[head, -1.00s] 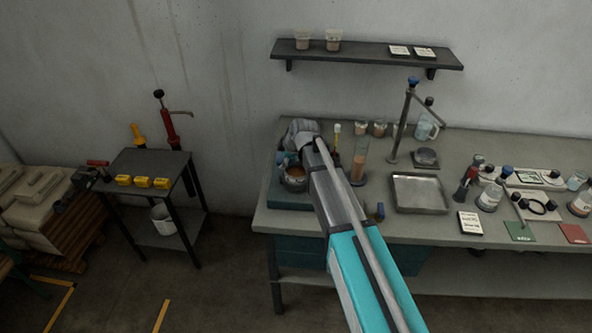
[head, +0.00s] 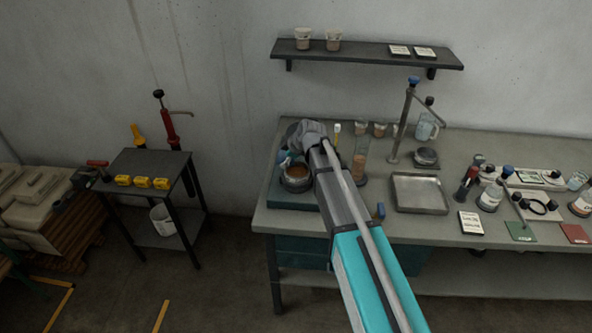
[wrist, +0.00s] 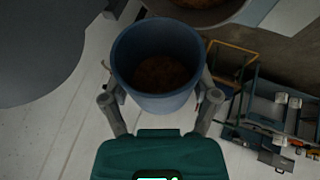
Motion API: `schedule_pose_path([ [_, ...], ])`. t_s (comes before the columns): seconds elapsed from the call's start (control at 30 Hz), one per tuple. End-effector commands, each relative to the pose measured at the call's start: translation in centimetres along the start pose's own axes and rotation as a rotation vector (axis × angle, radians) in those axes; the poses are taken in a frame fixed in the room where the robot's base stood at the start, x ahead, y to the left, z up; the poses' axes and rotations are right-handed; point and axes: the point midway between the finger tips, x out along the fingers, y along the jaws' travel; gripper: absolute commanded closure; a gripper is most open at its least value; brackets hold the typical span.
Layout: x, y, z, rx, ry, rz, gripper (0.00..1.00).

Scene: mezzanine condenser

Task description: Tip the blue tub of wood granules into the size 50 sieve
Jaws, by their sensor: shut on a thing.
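The blue tub (wrist: 158,75) is between the two fingers of my gripper (wrist: 160,100) in the wrist view. My gripper is shut on it, and brown granules (wrist: 160,73) show deep inside. In the head view only a small blue part of the tub (head: 283,157) shows at the left of my wrist; the fingers are hidden. A round metal sieve (head: 297,187) stands just below it on a teal base, with brown material inside. A metal rim with brown material, likely the same sieve, shows at the top of the wrist view (wrist: 207,18). I cannot read its size mark.
A tall cylinder with brown content (head: 360,160) and small jars (head: 380,130) stand right of my wrist. A metal tray (head: 420,193) and a clamp stand (head: 402,125) are farther right. A wall shelf (head: 366,54) hangs above.

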Motion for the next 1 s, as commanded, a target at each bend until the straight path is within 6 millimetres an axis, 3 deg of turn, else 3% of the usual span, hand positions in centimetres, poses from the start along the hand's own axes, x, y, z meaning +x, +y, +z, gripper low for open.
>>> schedule_pose_path([
  [1.0,-0.42,0.12,0.29,0.039,0.104,0.017,0.7],
])
